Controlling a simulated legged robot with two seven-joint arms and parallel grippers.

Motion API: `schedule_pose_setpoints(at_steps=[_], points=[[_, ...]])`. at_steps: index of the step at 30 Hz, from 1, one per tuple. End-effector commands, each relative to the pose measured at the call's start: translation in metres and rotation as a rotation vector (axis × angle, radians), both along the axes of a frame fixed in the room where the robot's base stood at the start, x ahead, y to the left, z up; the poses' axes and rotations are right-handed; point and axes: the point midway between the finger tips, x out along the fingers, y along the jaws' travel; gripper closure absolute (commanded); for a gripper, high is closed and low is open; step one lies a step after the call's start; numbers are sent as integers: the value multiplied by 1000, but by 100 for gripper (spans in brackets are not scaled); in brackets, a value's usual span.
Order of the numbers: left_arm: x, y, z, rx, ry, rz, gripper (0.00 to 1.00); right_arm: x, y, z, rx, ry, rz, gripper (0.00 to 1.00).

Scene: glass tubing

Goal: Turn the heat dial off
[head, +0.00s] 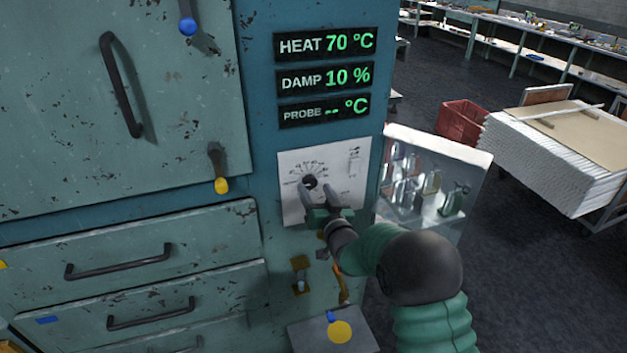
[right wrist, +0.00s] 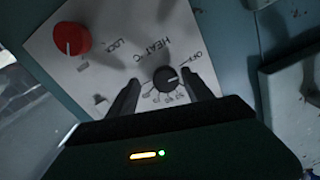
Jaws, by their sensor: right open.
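The heat dial is a round black knob (right wrist: 168,80) on a white control plate (right wrist: 130,45) marked HEAT °C, with OFF printed on its scale. A short white mark shows on the knob. In the head view the dial (head: 310,182) is partly covered by my right gripper (head: 316,189). In the right wrist view my right gripper (right wrist: 161,78) is open, with one finger on each side of the dial. I cannot tell whether either finger touches it. The heat display (head: 325,44) reads 70 °C. My left gripper is not in view.
A red knob (right wrist: 72,38) sits on the same plate near the LOCK marking. Damp 10 % and blank probe displays are above the plate. Drawers (head: 150,282) and a large handled door (head: 115,110) are left.

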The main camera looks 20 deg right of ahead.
Motion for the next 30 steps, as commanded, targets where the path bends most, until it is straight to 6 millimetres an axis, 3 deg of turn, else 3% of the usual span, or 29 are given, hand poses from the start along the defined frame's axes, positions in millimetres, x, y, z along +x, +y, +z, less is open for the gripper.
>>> schedule_pose_setpoints(at_steps=[6,14,27,30], points=[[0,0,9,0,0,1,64,25,-1,2,1,-2,-1,41],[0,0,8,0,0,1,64,29,-4,-1,3,0,-1,41],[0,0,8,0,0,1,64,27,-4,0,1,0,-4,97],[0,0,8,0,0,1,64,27,-3,0,2,0,-2,100]])
